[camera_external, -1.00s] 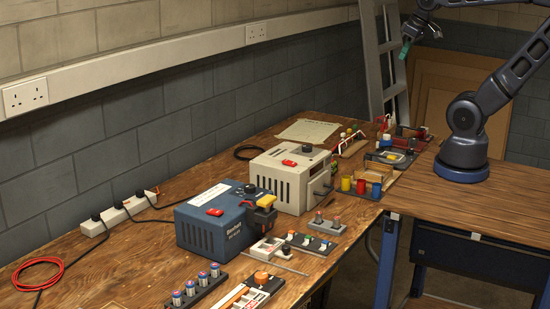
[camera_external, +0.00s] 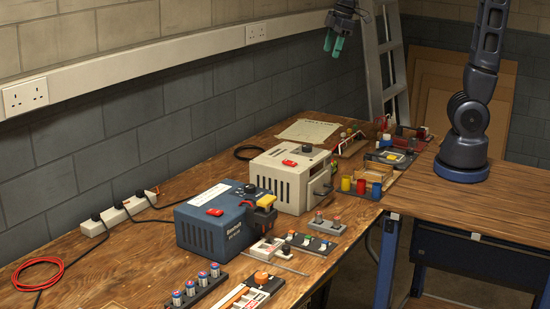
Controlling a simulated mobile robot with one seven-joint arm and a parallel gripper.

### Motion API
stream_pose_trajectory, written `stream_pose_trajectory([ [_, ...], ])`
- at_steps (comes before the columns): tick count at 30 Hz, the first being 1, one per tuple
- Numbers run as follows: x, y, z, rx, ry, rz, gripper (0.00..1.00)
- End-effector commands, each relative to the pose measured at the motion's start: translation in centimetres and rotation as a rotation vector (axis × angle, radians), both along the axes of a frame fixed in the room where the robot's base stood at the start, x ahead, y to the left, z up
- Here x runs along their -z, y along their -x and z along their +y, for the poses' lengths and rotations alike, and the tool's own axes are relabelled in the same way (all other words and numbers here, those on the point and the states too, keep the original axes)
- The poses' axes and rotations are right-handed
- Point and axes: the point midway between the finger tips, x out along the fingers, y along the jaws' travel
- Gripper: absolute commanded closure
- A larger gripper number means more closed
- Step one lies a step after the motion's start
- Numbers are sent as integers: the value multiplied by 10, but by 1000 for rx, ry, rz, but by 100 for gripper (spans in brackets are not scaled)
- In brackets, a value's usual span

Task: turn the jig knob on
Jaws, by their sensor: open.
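My gripper (camera_external: 334,45) hangs high above the back of the bench, pointing down, with its two green fingers apart and nothing between them. It is far from everything on the bench. A low wood-and-white jig (camera_external: 244,297) lies at the front edge, with an orange knob (camera_external: 261,277) on top. I cannot tell for sure that this is the jig knob, nor read its setting. Small dark and white jigs (camera_external: 318,244) with small knobs or switches lie just behind it.
A blue charger (camera_external: 200,236) holding a yellow-and-black battery pack (camera_external: 265,204) and a beige charger (camera_external: 272,170) stand mid-bench. Battery cells (camera_external: 190,288), red and yellow cups (camera_external: 361,187) and a power strip (camera_external: 118,212) are around. The ladder (camera_external: 390,65) leans behind.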

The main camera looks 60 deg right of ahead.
Motion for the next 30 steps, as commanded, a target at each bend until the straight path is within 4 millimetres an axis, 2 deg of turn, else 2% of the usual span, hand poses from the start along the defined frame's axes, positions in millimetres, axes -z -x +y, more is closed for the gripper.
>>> stream_pose_trajectory([
  [1, 5, -9, 19, -55, 12, 9, 48],
  [6, 20, -32, 80, -236, 48, 26, 48],
  [11, 40, -47, 142, -406, 80, 41, 48],
  [15, 63, -53, 199, -555, 107, 52, 48],
  [23, 115, -47, 306, -832, 154, 72, 48],
  [30, 175, -19, 404, -1087, 194, 91, 48],
])
